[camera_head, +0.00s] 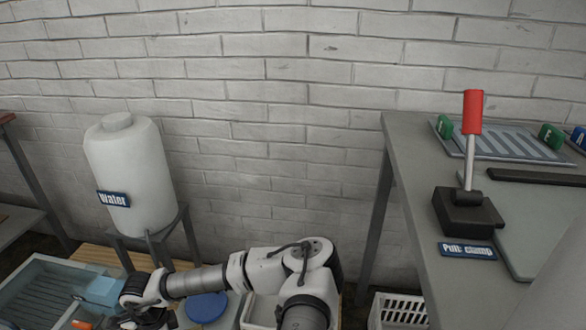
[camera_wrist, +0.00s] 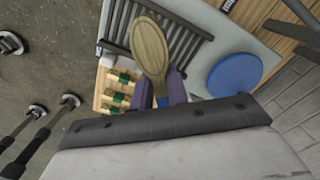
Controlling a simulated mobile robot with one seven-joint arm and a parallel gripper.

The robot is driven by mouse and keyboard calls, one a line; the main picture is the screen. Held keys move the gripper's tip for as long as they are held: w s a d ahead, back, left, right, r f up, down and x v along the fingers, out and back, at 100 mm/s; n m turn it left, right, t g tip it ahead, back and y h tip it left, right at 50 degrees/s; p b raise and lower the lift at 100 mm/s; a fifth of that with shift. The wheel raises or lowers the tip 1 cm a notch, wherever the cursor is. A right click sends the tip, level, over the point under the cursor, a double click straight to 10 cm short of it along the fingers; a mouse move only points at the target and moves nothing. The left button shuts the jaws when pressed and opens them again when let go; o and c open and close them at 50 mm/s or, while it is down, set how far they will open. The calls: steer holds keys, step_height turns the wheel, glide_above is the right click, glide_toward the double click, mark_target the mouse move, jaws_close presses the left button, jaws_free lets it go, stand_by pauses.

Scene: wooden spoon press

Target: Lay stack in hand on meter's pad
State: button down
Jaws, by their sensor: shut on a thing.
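In the wrist view, my gripper (camera_wrist: 154,86) is shut on the stack (camera_wrist: 150,46), which shows as a pale wooden spoon shape with its rounded end pointing away from the jaws. Only its broad face shows, so I cannot tell how many pieces it has. A flat blue round disc (camera_wrist: 235,74) lies to the right of the stack and apart from it; it may be the meter's pad. The disc also shows in the head view (camera_head: 206,307), right of my gripper (camera_head: 146,316). The fingertips and the stack are not clear in the head view.
A grey slatted rack (camera_wrist: 180,40) lies behind the stack, and a wooden holder with green-banded pieces (camera_wrist: 118,92) is at left. The white water tank (camera_head: 135,175) stands behind my arm. A bench with a red-handled clamp lever (camera_head: 471,130) is at right, above a white basket (camera_head: 398,312).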

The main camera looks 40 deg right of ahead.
steer(key=n, duration=0.1)
steer(key=f+n, duration=0.1)
steer(key=n, duration=0.3)
steer(key=shift+s+f, duration=0.15)
steer(key=shift+f, duration=0.2)
steer(key=n, duration=0.2)
steer(key=f+n, duration=0.1)
steer(key=n, duration=0.2)
steer(key=shift+s+f, duration=0.1)
steer(key=shift+f, duration=0.1)
steer(key=n, duration=0.3)
steer(key=f+n, duration=0.1)
steer(key=n, duration=0.2)
steer(key=f+n, duration=0.1)
steer(key=n, duration=0.2)
steer(key=shift+s+f, duration=0.25)
steer(key=shift+s, duration=0.15)
steer(key=shift+s, duration=0.1)
